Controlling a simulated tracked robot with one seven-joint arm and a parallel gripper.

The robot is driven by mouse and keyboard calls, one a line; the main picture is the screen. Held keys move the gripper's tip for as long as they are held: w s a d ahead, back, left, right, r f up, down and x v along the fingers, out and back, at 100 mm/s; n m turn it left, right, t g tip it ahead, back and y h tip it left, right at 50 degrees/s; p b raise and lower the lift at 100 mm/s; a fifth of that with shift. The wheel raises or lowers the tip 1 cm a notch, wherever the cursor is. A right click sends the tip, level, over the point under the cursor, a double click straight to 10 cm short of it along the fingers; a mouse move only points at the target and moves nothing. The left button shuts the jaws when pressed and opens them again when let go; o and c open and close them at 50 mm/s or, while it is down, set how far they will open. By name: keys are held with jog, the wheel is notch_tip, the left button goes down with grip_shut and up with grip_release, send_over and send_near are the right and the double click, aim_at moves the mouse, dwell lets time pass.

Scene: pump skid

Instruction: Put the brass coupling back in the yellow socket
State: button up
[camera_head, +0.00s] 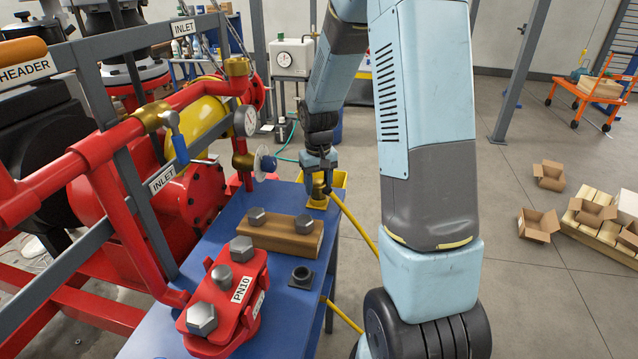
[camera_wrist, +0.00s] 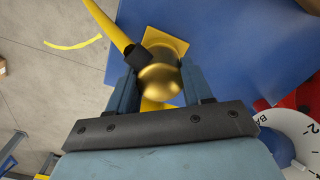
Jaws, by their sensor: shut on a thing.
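The brass coupling (camera_head: 318,188) is between the jaws of my gripper (camera_head: 318,176) at the far end of the blue bench. In the wrist view the round brass coupling (camera_wrist: 160,82) shows between both dark fingers, with a yellow hose (camera_wrist: 108,25) leaving its black side fitting. The yellow socket (camera_head: 316,204) shows right below the coupling as a square yellow block. In the wrist view the yellow socket (camera_wrist: 165,40) sits behind the coupling, which hides its middle. I cannot tell whether the coupling is inside the socket or just above it.
A blue valve handle (camera_head: 265,165) and red pipework stand left of my gripper. A wooden block (camera_head: 282,236) with bolts, a red PN10 flange (camera_head: 225,300) and a black square-based socket (camera_head: 301,277) stand nearer on the blue bench (camera_head: 165,325).

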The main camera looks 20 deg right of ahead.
jog(key=shift+f, duration=0.2)
jog(key=o, duration=1.2)
jog(key=shift+o, duration=0.2)
notch_tip(320, 180, up, 14)
jog(key=shift+f, duration=0.15)
